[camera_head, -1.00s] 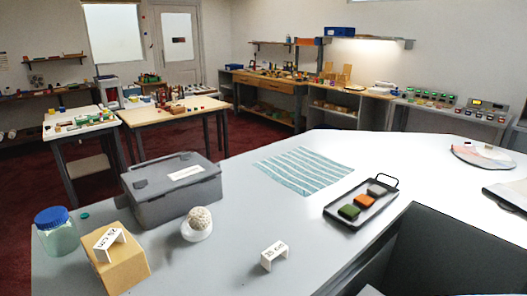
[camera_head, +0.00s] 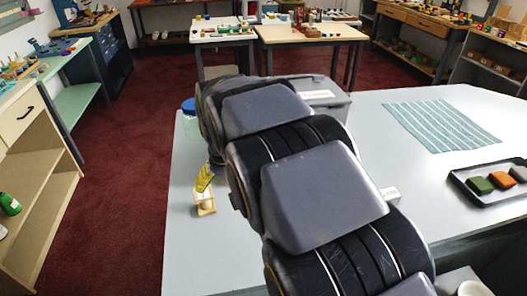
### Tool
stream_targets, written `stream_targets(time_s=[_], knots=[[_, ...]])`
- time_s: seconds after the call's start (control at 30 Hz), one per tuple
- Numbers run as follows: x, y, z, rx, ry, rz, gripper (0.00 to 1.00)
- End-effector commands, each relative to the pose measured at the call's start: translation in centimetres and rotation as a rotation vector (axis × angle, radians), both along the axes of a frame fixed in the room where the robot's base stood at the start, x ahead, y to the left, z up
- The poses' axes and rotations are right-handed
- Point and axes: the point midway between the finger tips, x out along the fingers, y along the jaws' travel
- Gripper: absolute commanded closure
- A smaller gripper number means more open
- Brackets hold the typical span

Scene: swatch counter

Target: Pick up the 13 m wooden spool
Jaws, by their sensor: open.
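My arm crosses the middle of the head view and hides much of the counter. No 13 m mark is readable.
A blue-lidded jar (camera_head: 189,122) and a grey lidded box (camera_head: 335,103) stand partly behind my arm. A white label tent (camera_head: 390,194) is right of the arm. A striped cloth (camera_head: 440,124) and a black tray (camera_head: 462,183) with coloured blocks lie farther right. The counter's left front is clear.

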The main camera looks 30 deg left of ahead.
Motion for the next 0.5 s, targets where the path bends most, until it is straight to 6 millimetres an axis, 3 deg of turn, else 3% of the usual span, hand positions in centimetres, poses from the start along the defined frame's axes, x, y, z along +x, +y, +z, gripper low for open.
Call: stream_targets(time_s=[0.03, 0.1, 0.2, 0.5], knots=[[-1.0, 2.1, -0.7, 0.011, -0.005, 0.036, 0.21], [-1.8, 3.8, -1.2, 0.023, -0.010, 0.063, 0.21], [-2.3, 5.1, -1.6, 0.035, -0.015, 0.082, 0.21], [-1.9, 5.7, -4.4, 0.033, -0.014, 0.083, 0.21]])
